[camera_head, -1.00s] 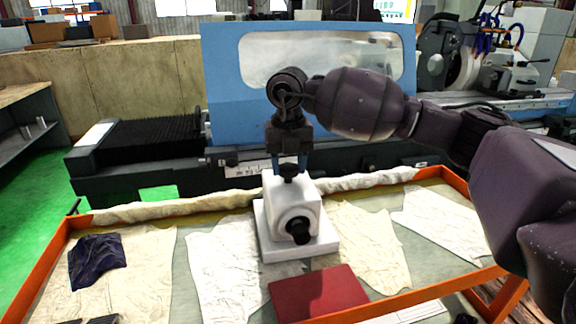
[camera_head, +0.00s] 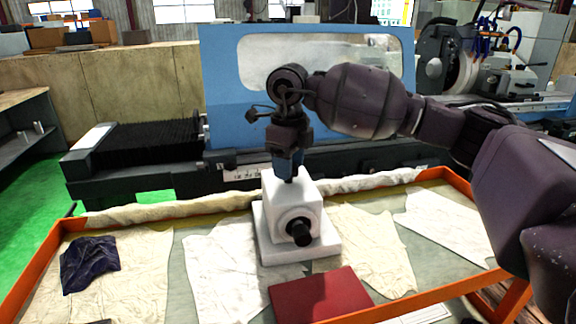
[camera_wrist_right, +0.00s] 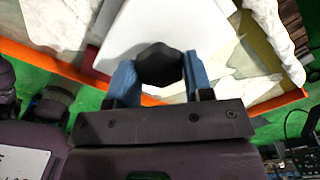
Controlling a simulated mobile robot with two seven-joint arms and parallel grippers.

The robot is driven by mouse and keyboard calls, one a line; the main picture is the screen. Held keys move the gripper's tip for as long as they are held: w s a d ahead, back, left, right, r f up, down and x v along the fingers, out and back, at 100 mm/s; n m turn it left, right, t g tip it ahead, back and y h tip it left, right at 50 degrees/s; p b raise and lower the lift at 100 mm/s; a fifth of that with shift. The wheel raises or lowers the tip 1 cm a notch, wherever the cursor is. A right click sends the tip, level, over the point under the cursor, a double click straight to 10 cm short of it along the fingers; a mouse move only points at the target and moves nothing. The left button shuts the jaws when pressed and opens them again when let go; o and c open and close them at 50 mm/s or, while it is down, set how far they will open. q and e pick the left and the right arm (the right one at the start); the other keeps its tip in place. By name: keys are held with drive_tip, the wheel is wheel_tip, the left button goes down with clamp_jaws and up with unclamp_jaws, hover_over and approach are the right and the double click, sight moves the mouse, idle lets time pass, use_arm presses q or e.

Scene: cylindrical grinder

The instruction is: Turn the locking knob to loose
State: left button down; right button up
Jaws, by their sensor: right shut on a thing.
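A white block-shaped fixture (camera_head: 281,213) stands on a square white base on the workbench. A black knob (camera_wrist_right: 160,66) sits on its top, and a second black knob (camera_head: 299,232) is on its front face. My right gripper (camera_head: 288,172) points down over the fixture. In the right wrist view its two blue fingers are on either side of the top knob, shut on it. In the head view the top knob is mostly hidden by the fingers. My left gripper is not in view.
The bench has a raised orange rim (camera_head: 40,264) and pale cloths (camera_head: 225,262). A dark red flat object (camera_head: 320,294) lies in front of the fixture, and a dark cloth (camera_head: 90,262) lies at left. The blue-panelled grinder (camera_head: 225,100) stands behind.

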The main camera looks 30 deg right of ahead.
drive_tip(key=n+b, duration=0.1)
drive_tip(key=n, duration=0.4)
drive_tip(key=shift+n, duration=0.3)
drive_tip(key=n+b, duration=0.1)
drive_tip(key=n, duration=0.1)
drive_tip(key=shift+f+n, duration=0.1)
drive_tip(key=shift+n, duration=0.2)
drive_tip(key=n+b, duration=0.1)
drive_tip(key=n, duration=0.2)
drive_tip(key=shift+n, duration=0.7)
drive_tip(key=shift+b, duration=0.3)
drive_tip(key=o, duration=0.9)
drive_tip(key=shift+o, duration=0.2)
